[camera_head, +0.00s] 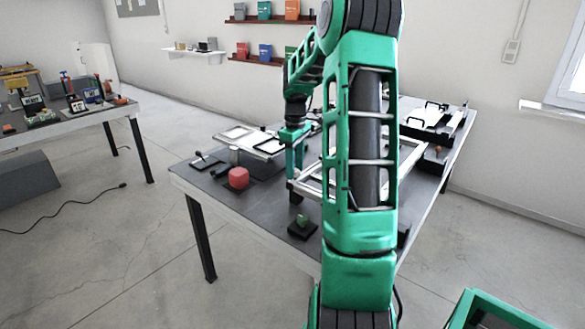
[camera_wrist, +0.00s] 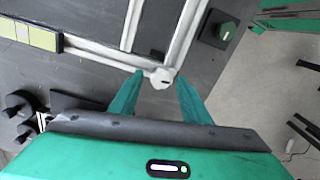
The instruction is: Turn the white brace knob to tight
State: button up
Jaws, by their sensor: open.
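The white brace knob (camera_wrist: 161,78) sits at the corner of a light metal frame (camera_wrist: 100,52) in the wrist view. It has a lobed edge and a small dark mark. My gripper (camera_wrist: 160,75) is open, with one green fingertip on each side of the knob and the knob between them. I cannot tell whether either fingertip touches it. In the head view my gripper (camera_head: 293,172) points down at the near-left corner of the frame (camera_head: 313,184). There the knob is too small and covered to make out clearly.
A green knob on a black base (camera_wrist: 224,31) stands beyond the frame corner; it also shows in the head view (camera_head: 302,222). Black knobs (camera_wrist: 18,102) sit at lower left.

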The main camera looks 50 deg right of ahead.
jog(key=shift+c, duration=0.6)
jog(key=c, duration=0.9)
jog(key=shift+m, duration=0.4)
jog(key=m, duration=0.6)
jog(key=shift+m, duration=0.3)
jog(key=m, duration=0.6)
jog(key=shift+a+m, duration=0.1)
jog(key=shift+m, duration=0.2)
